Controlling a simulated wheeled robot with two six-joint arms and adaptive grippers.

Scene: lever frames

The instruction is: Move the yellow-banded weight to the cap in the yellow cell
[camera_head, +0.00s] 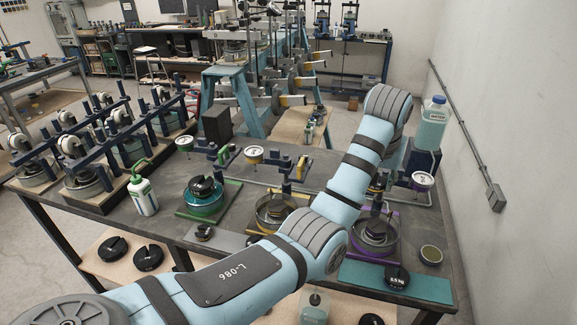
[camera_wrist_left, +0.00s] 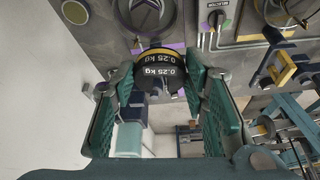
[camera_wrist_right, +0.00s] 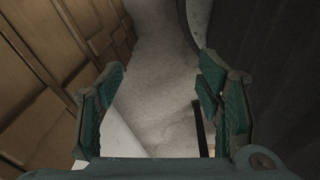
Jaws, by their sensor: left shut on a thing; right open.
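My left gripper (camera_wrist_left: 158,78) is shut on a black weight (camera_wrist_left: 160,68) marked 0.25 kg, with a yellowish band along its edge. In the head view my left arm hides this gripper and the weight. The yellow cell (camera_head: 283,213) is at the middle of the bench, with a round pan holding dark, stacked parts; my forearm hides part of its front. I cannot clearly make out its cap. My right gripper (camera_wrist_right: 163,100) is open and empty above the floor, outside the head view.
The purple cell (camera_head: 376,237) is right of my forearm and the green cell (camera_head: 204,197) is at left. A 0.5 kg weight (camera_head: 397,277) lies on the teal mat (camera_head: 430,290).

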